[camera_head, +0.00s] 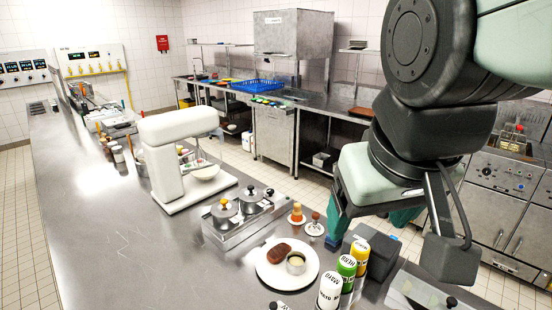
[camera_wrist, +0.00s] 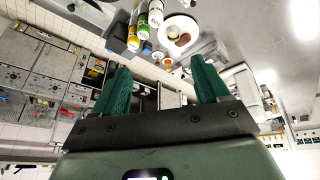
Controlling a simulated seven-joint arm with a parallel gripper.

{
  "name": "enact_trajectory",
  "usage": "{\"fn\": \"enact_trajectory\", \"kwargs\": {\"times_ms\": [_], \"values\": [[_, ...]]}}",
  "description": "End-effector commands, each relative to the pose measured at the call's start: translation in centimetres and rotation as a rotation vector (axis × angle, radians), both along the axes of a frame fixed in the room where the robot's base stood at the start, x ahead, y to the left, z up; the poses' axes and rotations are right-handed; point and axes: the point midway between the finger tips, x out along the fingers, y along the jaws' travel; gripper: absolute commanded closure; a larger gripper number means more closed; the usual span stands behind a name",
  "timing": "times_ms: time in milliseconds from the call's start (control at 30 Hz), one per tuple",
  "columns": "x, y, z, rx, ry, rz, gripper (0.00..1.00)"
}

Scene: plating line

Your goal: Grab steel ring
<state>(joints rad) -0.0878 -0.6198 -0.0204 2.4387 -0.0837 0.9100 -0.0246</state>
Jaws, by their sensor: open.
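The steel ring (camera_head: 296,263) is a small, short metal cylinder with a pale inside. It sits on a white plate (camera_head: 270,278), just right of a brown patty (camera_head: 279,253). In the wrist view the ring (camera_wrist: 173,35) is small and appears on the plate (camera_wrist: 188,22) near the top. My gripper (camera_head: 372,217) is open and empty. It is above and to the right of the plate, apart from the ring. Its two teal fingers also show spread in the wrist view (camera_wrist: 158,66), with nothing between them.
Labelled squeeze bottles (camera_head: 347,268) stand close to the plate's right, beside a dark grey box (camera_head: 378,255). A burner unit with lidded pots (camera_head: 237,218) is behind left. The counter left of the plate is clear.

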Motion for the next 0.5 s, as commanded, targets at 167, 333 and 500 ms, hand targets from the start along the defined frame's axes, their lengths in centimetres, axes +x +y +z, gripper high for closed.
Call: {"fn": "enact_trajectory", "kwargs": {"times_ms": [167,333,500], "values": [[5.2,0.2,-2.2,-0.163,0.162,0.167,0.26],[10.3,1.0,-5.4,-0.341,0.302,0.341,0.26],[15.0,2.6,-9.8,-0.536,0.433,0.527,0.26]]}}
